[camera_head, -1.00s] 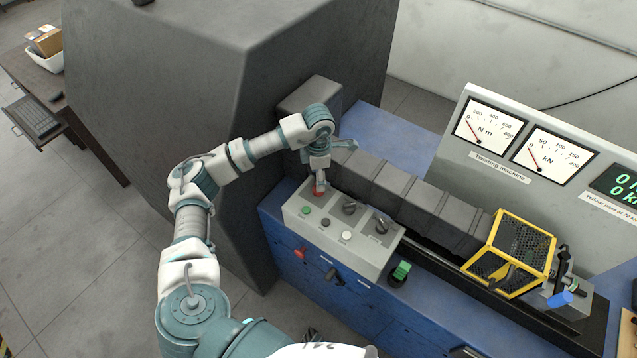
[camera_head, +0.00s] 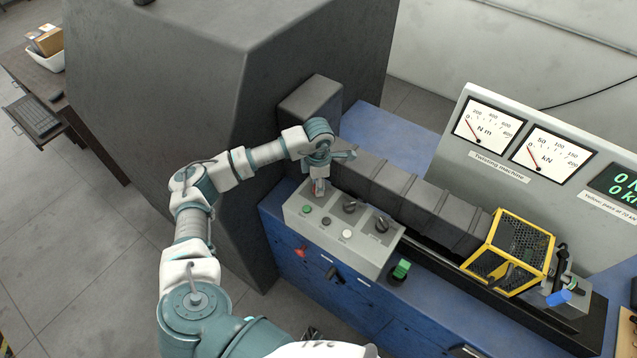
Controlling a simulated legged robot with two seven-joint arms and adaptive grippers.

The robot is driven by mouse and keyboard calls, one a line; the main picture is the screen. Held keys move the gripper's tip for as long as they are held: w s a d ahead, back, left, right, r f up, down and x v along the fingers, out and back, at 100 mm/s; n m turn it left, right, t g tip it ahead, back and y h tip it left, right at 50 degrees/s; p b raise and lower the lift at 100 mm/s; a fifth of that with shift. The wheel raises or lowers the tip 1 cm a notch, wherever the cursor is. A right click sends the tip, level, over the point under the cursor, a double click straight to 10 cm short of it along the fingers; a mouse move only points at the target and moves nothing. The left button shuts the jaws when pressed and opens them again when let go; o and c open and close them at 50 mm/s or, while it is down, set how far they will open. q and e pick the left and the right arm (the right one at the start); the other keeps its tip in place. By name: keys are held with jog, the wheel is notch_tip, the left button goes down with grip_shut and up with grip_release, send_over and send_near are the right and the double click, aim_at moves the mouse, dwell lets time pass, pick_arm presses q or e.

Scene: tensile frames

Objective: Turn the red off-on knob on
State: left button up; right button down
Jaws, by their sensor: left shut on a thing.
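The red off-on knob (camera_head: 319,192) sits at the upper left corner of the grey control panel (camera_head: 368,263). Only a little of its red shows, because my left gripper (camera_head: 318,187) covers it. My left gripper points down from above and is shut on the knob. The arm reaches in from the lower left. The knob's pointer and its labels are hidden or too small to read. My right gripper is not in view.
Black knobs (camera_head: 350,206) and small buttons share the panel. A red knob (camera_head: 300,252) and a black handle are on the blue front below. A large dark grey housing (camera_head: 160,130) stands left. A yellow mesh guard (camera_head: 510,255) and dial board (camera_head: 540,160) are right.

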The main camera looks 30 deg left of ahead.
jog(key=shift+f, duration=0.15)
pick_arm(q)
jog(key=m+b, duration=0.2)
jog(key=m, duration=0.1)
jog(key=shift+w, duration=0.1)
jog(key=shift+m+b, duration=0.7)
jog(key=shift+m, duration=0.8)
jog(key=m+b, duration=0.2)
jog(key=m, duration=0.2)
jog(key=shift+b, duration=0.4)
jog(key=m+b, duration=0.2)
jog(key=m, duration=0.3)
jog(key=shift+m, duration=0.3)
jog(key=shift+r+m+b, duration=0.2)
jog(key=shift+m+b, duration=0.4)
jog(key=shift+m, duration=0.6)
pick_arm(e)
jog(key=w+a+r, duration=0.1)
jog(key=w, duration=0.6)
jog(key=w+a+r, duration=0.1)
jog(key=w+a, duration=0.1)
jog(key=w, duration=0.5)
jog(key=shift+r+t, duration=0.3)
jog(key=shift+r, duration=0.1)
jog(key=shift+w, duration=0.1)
